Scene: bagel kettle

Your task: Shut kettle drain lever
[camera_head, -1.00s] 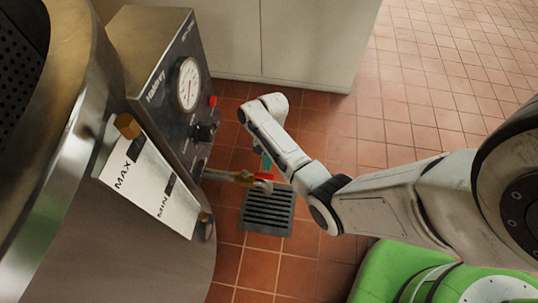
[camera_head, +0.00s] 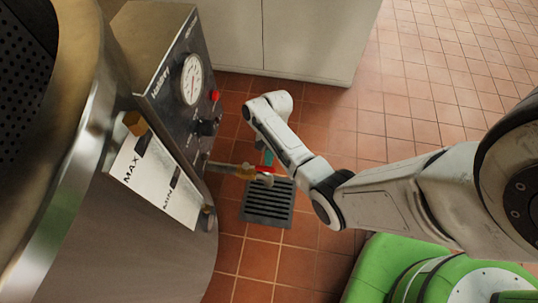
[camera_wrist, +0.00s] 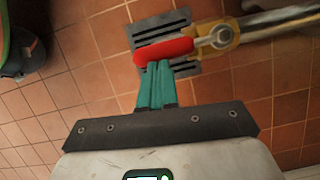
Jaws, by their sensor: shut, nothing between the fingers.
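The drain valve is a brass body (camera_wrist: 218,36) on a pipe from the kettle (camera_head: 90,235), and it also shows in the head view (camera_head: 244,171). Its red lever (camera_wrist: 163,51) extends left from the valve in the wrist view, roughly in line with the pipe. In the head view the lever (camera_head: 264,170) is small and partly hidden. My gripper (camera_wrist: 157,70) has its teal fingers shut together with nothing between them. The fingertips are at the lever's edge, touching or nearly so. My gripper (camera_head: 267,158) is mostly hidden behind my wrist in the head view.
A floor drain grate (camera_head: 268,203) lies below the valve. A control panel with a gauge (camera_head: 192,79) and knobs stands above it on the kettle side. A pale cabinet (camera_head: 290,40) stands at the back. Tiled floor (camera_head: 430,80) is open to the right.

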